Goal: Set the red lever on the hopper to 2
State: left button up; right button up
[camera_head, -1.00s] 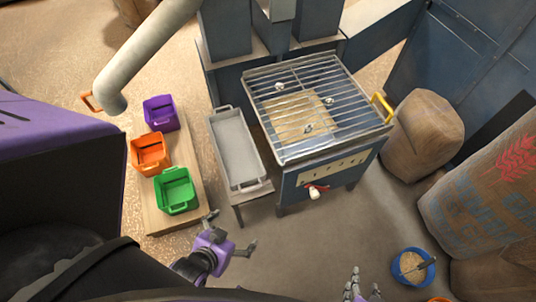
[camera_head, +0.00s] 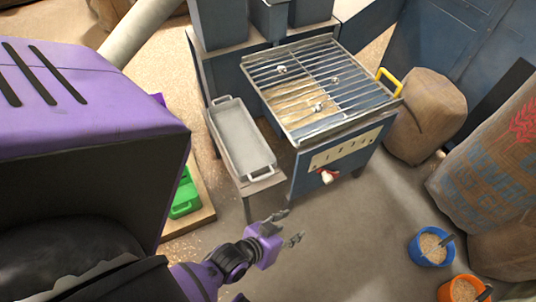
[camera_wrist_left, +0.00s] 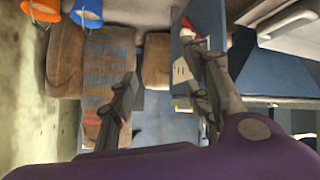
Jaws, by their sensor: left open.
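The hopper (camera_head: 316,185) is a blue metal box with a wire grate on top. Its front carries a pale scale plate (camera_head: 345,147) with small numbers. The red lever (camera_head: 328,177) with a whitish knob sits just below the plate. I cannot tell which number it is set to. My left gripper (camera_head: 290,227) is open and empty, in front of the hopper, below and left of the lever and apart from it. In the left wrist view the gripper (camera_wrist_left: 163,72) has its fingers spread, with the blue hopper front and a red bit beyond the right finger. My right gripper is not in view.
A grey tray (camera_head: 214,125) stands on a low stand left of the hopper. A green crate (camera_head: 185,197) is partly hidden behind my body. Sacks (camera_head: 425,112) stand on the right. Blue (camera_head: 417,250) and orange (camera_head: 446,292) buckets of grain stand lower right. The floor before the hopper is clear.

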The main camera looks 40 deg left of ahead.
pick_arm(q)
jog(key=w+d+f+n+t+y+b, duration=0.1)
jog(key=w+d+n+t+y+b, duration=0.15)
jog(key=w+n+b, duration=0.75)
jog(key=w+d+n+t+y+b, duration=0.25)
jog(key=w+n+b, duration=0.25)
jog(key=w, duration=0.9)
jog(key=w+d+f+n+t+y+b, duration=0.15)
jog(key=w+n+t+b, duration=0.25)
jog(key=w+n+b, duration=0.6)
jog(key=n+g+y+b, duration=0.75)
jog(key=n+g, duration=0.65)
jog(key=n, duration=0.9)
send_near(330, 181)
jog(key=w+x, duration=0.1)
jog(key=x, duration=0.3)
jog(key=shift+s+f+n+g, duration=0.3)
jog(key=x, duration=0.7)
jog(key=shift+w+a+b, duration=0.1)
jog(key=shift+b, duration=0.25)
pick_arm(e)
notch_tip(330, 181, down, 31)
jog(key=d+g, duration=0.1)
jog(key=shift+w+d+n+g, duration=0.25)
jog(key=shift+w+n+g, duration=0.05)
